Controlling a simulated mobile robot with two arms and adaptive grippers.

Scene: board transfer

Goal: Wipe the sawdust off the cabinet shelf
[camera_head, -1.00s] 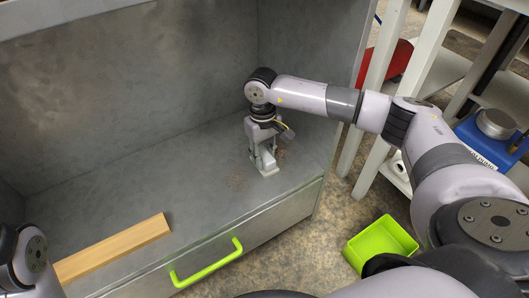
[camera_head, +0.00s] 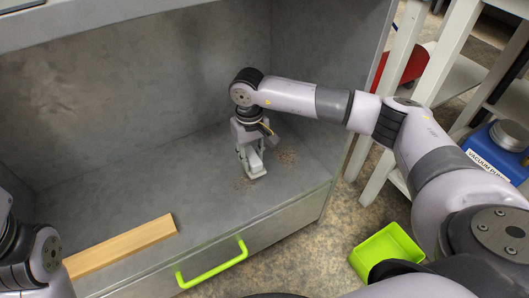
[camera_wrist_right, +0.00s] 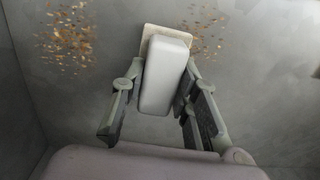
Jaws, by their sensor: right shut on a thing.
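The cabinet shelf (camera_head: 190,190) is a grey metal surface. A sawdust patch (camera_head: 286,157) lies right of my right gripper (camera_head: 251,168), and a fainter sawdust patch (camera_head: 241,184) lies at its left front. In the right wrist view, sawdust (camera_wrist_right: 66,40) lies left of the jaws and more sawdust (camera_wrist_right: 205,30) lies beside the block's far end. The right gripper is shut on a white block with a beige pad (camera_wrist_right: 165,75), held low at the shelf; whether the pad touches is unclear. My left arm shows at the left edge; its gripper is out of view.
A wooden board (camera_head: 122,245) lies at the shelf's front left. The cabinet has a green drawer handle (camera_head: 212,264) below. A green bin (camera_head: 387,248) stands on the floor at the right. Cabinet walls close off the back and right side.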

